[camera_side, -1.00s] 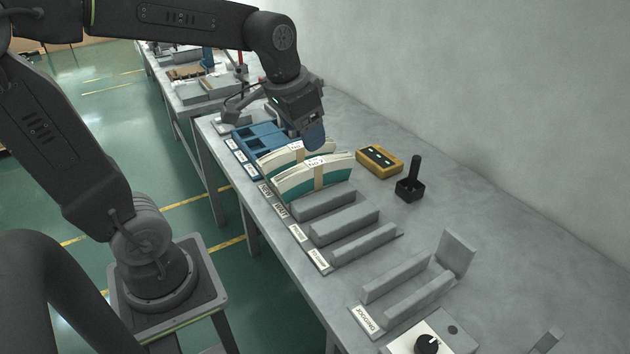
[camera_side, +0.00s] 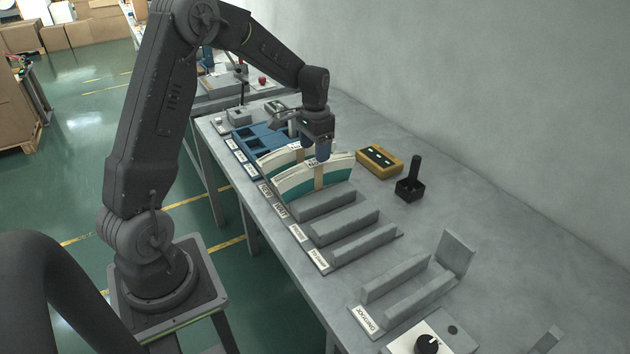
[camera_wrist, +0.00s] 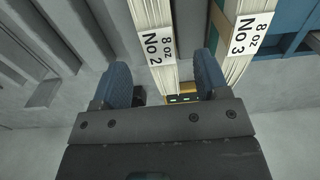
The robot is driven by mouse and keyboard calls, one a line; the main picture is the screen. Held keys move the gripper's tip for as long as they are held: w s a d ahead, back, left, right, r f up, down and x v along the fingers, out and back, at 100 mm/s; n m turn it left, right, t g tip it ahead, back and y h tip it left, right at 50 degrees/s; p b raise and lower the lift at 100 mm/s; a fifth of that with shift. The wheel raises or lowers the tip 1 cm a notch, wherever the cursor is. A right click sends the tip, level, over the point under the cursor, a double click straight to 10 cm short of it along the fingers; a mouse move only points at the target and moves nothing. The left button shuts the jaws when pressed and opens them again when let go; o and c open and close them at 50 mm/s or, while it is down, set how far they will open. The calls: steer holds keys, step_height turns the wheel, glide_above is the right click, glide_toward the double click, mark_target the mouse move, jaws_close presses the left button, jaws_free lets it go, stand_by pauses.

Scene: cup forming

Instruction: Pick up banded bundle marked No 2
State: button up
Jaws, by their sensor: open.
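The banded bundle marked No 2 (camera_wrist: 157,40) is a stack of pale fanned sheets with a white label, seen in the wrist view between my two blue fingers. In the side view the front bundle (camera_side: 336,173), white and teal with a tan band, stands upright in the grey rack. My gripper (camera_side: 317,152) is open just above it, its fingers partly covering the band area. In the wrist view my gripper (camera_wrist: 162,85) shows a clear gap between its fingers. I cannot tell whether either finger touches the bundle.
The No 3 bundle (camera_wrist: 243,45) stands close beside, to the right in the wrist view. Grey rack slots (camera_side: 345,225) in front are empty. A yellow box (camera_side: 379,160) and a black holder (camera_side: 410,187) stand to the right. A blue tray (camera_side: 262,140) is behind.

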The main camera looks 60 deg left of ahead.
mark_target(315, 172)
step_height(315, 172, down, 8)
steer(key=shift+f, duration=0.1)
stand_by(0.4)
steer(key=shift+c, duration=0.5)
jaws_close()
